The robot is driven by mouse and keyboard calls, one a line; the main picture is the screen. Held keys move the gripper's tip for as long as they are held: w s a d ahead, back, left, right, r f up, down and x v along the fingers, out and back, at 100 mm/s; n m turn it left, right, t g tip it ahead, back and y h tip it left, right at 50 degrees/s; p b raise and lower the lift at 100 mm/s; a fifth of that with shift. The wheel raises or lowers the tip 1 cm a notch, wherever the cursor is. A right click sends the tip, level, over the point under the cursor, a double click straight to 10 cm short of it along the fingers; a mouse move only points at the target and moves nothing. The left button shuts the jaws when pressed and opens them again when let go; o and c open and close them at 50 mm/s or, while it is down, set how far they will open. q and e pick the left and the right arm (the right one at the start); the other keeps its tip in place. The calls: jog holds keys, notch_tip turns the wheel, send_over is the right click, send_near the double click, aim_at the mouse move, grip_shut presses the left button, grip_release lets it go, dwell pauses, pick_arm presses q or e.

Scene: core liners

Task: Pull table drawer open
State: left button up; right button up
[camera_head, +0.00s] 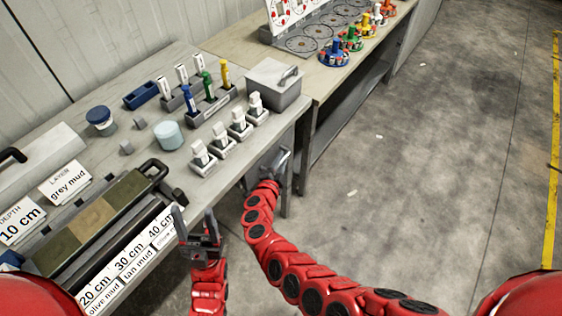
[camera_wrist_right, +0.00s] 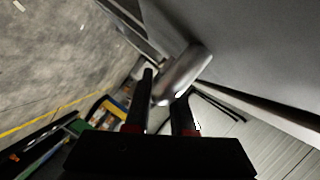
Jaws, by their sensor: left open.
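The table drawer is under the right end of the grey workbench (camera_head: 205,193), with its front largely hidden by my right arm. Its silver bar handle (camera_wrist_right: 183,73) shows close up in the right wrist view. My right gripper (camera_head: 279,163) is at the drawer, below the bench edge. In the wrist view its two dark fingers (camera_wrist_right: 164,92) straddle the handle and appear closed on it, though the contact is partly hidden. My left gripper (camera_head: 195,222) is open and empty, in front of the bench edge by the labelled core tray.
A grey lidded box (camera_head: 273,86), white-capped holders (camera_head: 240,123) and a light blue jar (camera_head: 168,135) stand on the bench. A core tray (camera_head: 97,214) with a black handle lies near the front edge. A second table (camera_head: 318,82) stands behind.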

grip_shut()
dwell(1.1)
jog(key=s+d+p, duration=0.2)
jog(key=s+d, duration=1)
jog(key=d, duration=0.5)
jog(key=shift+s, duration=0.2)
jog(key=o, duration=0.7)
grip_release()
